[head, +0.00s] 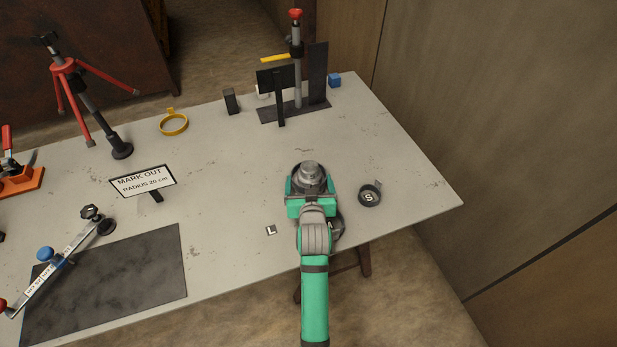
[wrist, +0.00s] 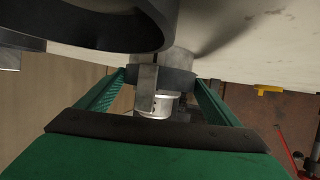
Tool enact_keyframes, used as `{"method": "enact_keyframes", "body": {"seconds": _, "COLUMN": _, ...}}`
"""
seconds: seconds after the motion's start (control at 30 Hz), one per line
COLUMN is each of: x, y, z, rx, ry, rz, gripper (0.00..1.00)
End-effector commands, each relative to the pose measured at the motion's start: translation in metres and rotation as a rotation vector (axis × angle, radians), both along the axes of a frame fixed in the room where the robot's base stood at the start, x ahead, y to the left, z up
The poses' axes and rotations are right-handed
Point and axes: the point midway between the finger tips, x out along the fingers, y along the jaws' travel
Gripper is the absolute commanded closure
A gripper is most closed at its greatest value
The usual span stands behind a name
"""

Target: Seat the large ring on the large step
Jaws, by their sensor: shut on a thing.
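My gripper (head: 311,190) is shut on the large ring (head: 296,177), a dark ring with an upright grey tab. In the wrist view, the ring (wrist: 178,82) and tab show between the green fingers (wrist: 160,88). The silver stepped post (head: 310,172) shows through the middle of the ring, so the ring appears to be around it. In the wrist view, the post's narrow end (wrist: 155,105) sticks out past the ring. I cannot tell whether the ring rests on the large step. A bare tile marked L (head: 271,230) lies left of my wrist.
A small dark ring (head: 369,195) lies around an S mark to the right. Another dark ring (head: 337,226) is partly hidden under my arm; it looms close in the wrist view (wrist: 80,45). A black stand with a post (head: 297,85) is behind.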

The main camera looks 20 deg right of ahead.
Motion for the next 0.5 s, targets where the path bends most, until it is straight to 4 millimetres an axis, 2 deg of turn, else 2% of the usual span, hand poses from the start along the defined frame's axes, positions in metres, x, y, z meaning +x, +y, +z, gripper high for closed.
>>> {"method": "enact_keyframes", "body": {"seconds": 0.5, "x": 0.0003, "y": 0.0000, "z": -0.0059, "rx": -0.001, "ry": -0.002, "rz": 0.000, "gripper": 0.46}}
